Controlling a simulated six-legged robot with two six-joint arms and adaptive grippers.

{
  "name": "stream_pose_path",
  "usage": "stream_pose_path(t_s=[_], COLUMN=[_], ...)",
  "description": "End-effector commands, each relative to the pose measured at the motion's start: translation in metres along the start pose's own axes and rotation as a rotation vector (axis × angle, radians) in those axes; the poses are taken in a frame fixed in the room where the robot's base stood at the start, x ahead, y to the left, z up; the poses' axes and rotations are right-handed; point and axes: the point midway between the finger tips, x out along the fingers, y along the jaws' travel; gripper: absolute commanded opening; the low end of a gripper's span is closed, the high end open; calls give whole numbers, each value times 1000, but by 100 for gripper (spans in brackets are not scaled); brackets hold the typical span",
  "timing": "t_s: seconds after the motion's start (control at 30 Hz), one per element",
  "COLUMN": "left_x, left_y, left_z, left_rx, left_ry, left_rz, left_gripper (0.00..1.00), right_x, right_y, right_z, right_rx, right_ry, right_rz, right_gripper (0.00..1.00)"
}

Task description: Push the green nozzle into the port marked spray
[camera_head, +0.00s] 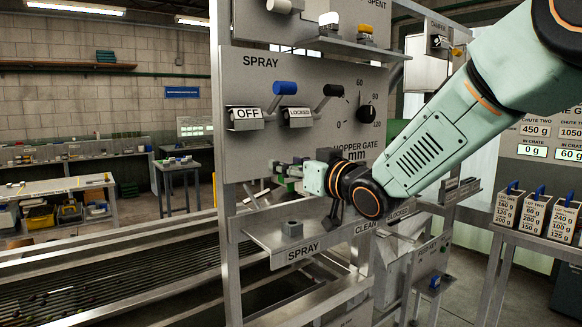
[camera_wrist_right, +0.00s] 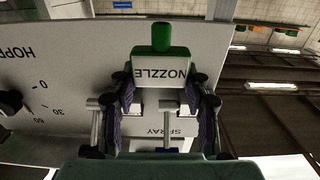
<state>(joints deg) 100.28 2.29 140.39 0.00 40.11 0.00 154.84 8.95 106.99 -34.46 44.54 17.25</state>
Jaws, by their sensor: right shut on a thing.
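My right gripper (camera_head: 288,172) is shut on the green nozzle and holds it in front of the grey panel, above the lower shelf. In the right wrist view the nozzle (camera_wrist_right: 165,72) sits between the two fingers, with a white NOZZLE label facing the camera and a narrower green end pointing away. In the head view the fingers hide most of it. A grey block-like port (camera_head: 292,229) stands on the shelf above a SPRAY label (camera_head: 303,252). The nozzle is apart from it, higher up. My left gripper is not in view.
Above the gripper, the panel (camera_head: 315,72) carries a blue-handled lever (camera_head: 285,88) at OFF, a black-handled lever (camera_head: 333,90) at LOCKED and a dial (camera_head: 366,113). The shelf (camera_head: 264,235) continues right to a CLEAN label. A roller bed (camera_head: 110,265) lies at lower left.

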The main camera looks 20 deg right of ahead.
Motion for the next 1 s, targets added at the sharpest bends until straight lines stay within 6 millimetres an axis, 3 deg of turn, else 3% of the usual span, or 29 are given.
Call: stream_pose_path(t_s=[0.47, 1.0], left_x=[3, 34], left_y=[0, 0], left_z=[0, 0], left_rx=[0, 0], left_ry=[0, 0], left_rz=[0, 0], left_gripper=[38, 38], right_x=[0, 0], right_y=[4, 3], right_z=[3, 45], right_rx=[1, 1], right_ry=[2, 1], right_rz=[-1, -2], right_gripper=[23, 23])
